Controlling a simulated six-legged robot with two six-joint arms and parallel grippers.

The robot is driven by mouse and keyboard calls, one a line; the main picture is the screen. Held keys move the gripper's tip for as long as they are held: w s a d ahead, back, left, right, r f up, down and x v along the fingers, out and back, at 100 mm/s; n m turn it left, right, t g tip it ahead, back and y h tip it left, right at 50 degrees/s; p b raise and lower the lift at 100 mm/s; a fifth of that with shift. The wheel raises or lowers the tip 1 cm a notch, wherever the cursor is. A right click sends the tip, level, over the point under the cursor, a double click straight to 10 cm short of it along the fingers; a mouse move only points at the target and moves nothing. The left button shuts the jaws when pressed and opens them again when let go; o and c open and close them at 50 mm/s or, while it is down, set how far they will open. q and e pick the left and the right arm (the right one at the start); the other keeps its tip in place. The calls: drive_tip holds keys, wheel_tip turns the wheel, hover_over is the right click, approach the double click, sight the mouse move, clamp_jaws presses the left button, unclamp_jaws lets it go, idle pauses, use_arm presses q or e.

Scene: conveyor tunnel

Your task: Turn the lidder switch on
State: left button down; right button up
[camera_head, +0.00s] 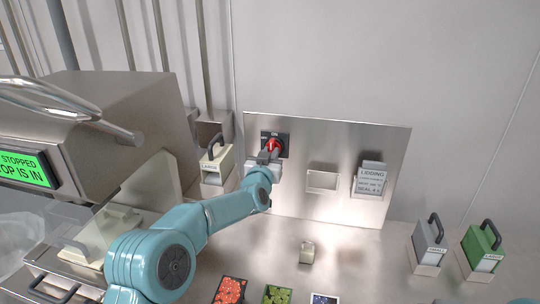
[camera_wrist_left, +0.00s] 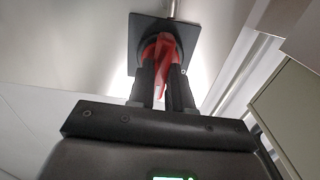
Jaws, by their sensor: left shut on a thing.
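The lidder switch has a red handle (camera_head: 273,146) on a dark square plate (camera_head: 283,139), fixed to a steel panel (camera_head: 340,140) on the back wall. My left gripper (camera_head: 268,156) is at the switch, with its fingers shut on the red handle. In the left wrist view the two dark fingers (camera_wrist_left: 163,88) stand on either side of the red handle (camera_wrist_left: 162,52), in front of the dark plate (camera_wrist_left: 150,35). The fingers hide part of the handle, so I cannot tell its exact setting. My right gripper is not in view.
A sign reading LIDDING (camera_head: 371,180) and an empty holder (camera_head: 322,180) are on the panel. A cream handled block (camera_head: 215,165) stands close left of my gripper. Grey (camera_head: 429,245) and green (camera_head: 482,245) handled blocks stand right. A machine with a green screen (camera_head: 25,168) is left.

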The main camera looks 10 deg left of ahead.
use_arm(q)
drive_tip(key=c, duration=1)
unclamp_jaws()
drive_tip(key=shift+c, duration=0.2)
drive_tip(key=s+b, duration=0.4)
drive_tip(key=s, duration=1.2)
drive_tip(key=shift+s, duration=0.2)
